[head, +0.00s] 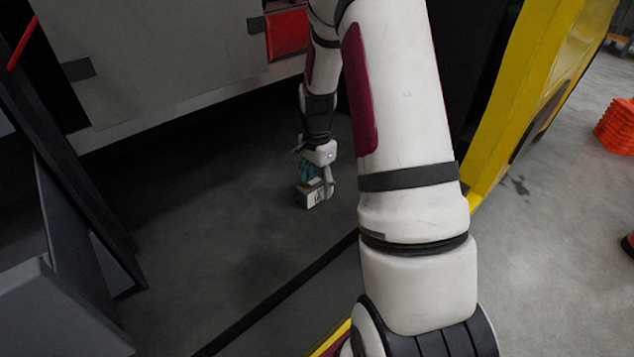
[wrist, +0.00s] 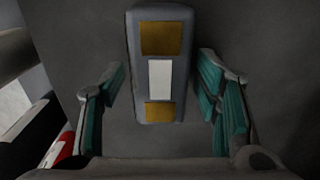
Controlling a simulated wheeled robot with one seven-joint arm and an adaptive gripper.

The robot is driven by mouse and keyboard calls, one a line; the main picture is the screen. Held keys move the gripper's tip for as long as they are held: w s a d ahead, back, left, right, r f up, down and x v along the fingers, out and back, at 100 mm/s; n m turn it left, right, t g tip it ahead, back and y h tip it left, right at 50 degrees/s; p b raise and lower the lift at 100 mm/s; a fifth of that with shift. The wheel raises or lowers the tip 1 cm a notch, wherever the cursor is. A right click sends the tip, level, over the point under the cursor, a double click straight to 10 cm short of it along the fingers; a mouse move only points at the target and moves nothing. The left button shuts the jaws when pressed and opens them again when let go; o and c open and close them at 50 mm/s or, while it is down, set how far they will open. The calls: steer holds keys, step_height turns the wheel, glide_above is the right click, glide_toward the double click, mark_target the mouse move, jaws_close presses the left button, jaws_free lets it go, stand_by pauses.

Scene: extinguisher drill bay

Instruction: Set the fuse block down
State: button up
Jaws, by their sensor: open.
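The fuse block is a grey box with two brassy-orange patches and a white label between them. In the wrist view the fuse block (wrist: 159,110) lies between my gripper's teal-padded fingers, with a gap on each side. My gripper (wrist: 160,95) is open and not touching the sides of the block there. In the head view the fuse block (head: 311,197) is on the dark grey floor, under and between the fingers of my gripper (head: 315,180). My gripper points down at it and partly hides its top.
A grey cabinet panel (head: 180,60) with a red box (head: 287,33) stands behind. A yellow panel (head: 520,80) is at the right, with orange stacked items (head: 616,128) beyond. A dark cabinet stands at the left. The floor left of the block is clear.

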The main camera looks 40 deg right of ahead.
mark_target(317, 179)
steer(key=shift+r, duration=0.15)
step_height(317, 179, up, 12)
steer(key=p, duration=0.4)
steer(key=s+a+r+n, duration=0.4)
steer(key=s+a+r, duration=0.1)
steer(key=a+r, duration=0.45)
steer(key=s+a+r+n, duration=0.5)
steer(key=s+a+r, duration=0.1)
steer(key=s, duration=0.2)
steer(key=s+a+n, duration=0.3)
steer(key=s+n, duration=0.1)
steer(key=s, duration=0.5)
steer(key=s+a+n, duration=0.4)
steer(key=s, duration=0.5)
steer(key=shift+s+a+r+n, duration=0.15)
steer(key=shift+s+r+n, duration=0.05)
steer(key=shift+r+n, duration=0.15)
